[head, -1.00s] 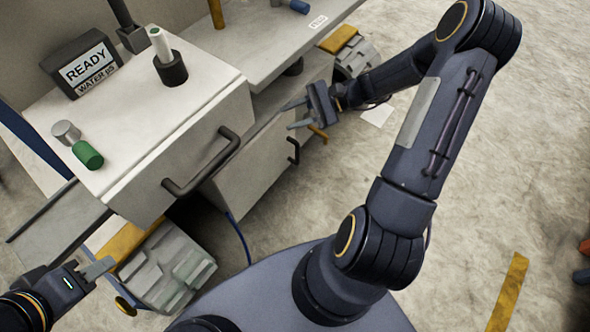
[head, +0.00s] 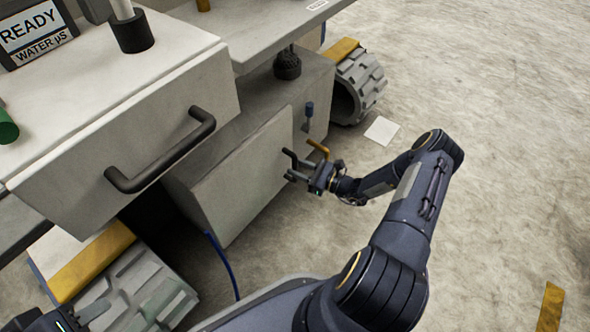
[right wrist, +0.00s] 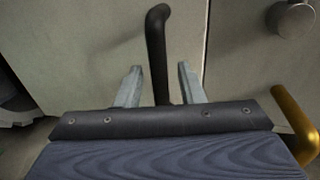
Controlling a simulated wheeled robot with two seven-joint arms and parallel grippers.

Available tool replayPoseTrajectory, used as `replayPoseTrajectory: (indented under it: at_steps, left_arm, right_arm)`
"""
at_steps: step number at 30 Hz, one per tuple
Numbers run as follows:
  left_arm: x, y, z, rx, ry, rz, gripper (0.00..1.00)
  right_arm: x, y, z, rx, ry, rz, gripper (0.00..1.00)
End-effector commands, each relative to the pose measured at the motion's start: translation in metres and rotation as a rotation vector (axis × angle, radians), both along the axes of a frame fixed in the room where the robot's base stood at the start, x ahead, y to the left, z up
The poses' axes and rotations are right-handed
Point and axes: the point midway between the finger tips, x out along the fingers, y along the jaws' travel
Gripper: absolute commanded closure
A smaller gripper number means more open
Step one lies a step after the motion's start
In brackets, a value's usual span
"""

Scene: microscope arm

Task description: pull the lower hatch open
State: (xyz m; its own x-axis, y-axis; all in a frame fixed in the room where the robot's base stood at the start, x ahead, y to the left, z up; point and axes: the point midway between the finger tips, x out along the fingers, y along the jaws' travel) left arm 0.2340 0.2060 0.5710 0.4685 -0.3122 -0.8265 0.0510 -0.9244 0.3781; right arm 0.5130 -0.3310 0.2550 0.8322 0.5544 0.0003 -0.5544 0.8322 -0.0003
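The lower hatch (head: 240,180) is a pale grey panel below the large upper drawer, and it looks closed. Its black bar handle (head: 290,156) is at the panel's right edge. My right gripper (head: 300,175) is at this handle. In the right wrist view, the black handle (right wrist: 158,50) stands between the two spread fingers of my right gripper (right wrist: 160,85), with gaps on both sides. My left gripper (head: 92,310) is at the lower left edge of the head view, mostly cut off, and its opening cannot be made out.
A yellow handle (head: 319,148) is just right of the hatch handle; it also shows in the right wrist view (right wrist: 295,122). The upper drawer (head: 130,130) with its long black handle (head: 165,155) juts out above. A wheel (head: 358,85) stands behind.

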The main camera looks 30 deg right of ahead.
Motion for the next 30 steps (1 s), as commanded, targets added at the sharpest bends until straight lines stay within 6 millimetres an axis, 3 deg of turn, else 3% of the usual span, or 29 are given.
replayPoseTrajectory:
  at_steps: [4,13,21,30]
  left_arm:
    - [-0.0001,0.0000,-0.0056,0.000,0.000,0.000,0.64]
    - [-0.0001,0.0000,-0.0054,0.000,0.000,0.000,0.64]
    - [-0.0001,0.0000,-0.0054,0.000,0.000,0.000,0.64]
    - [-0.0001,0.0000,-0.0043,0.000,0.000,0.000,0.64]
  right_arm:
    - [0.0103,0.0071,-0.0006,0.001,-0.001,0.001,0.65]
    - [0.0123,0.0086,0.0004,0.000,0.000,0.001,0.65]
    - [0.0121,0.0085,0.0003,0.000,0.000,0.001,1.00]
    - [0.0110,0.0082,0.0006,0.000,0.001,-0.002,1.00]
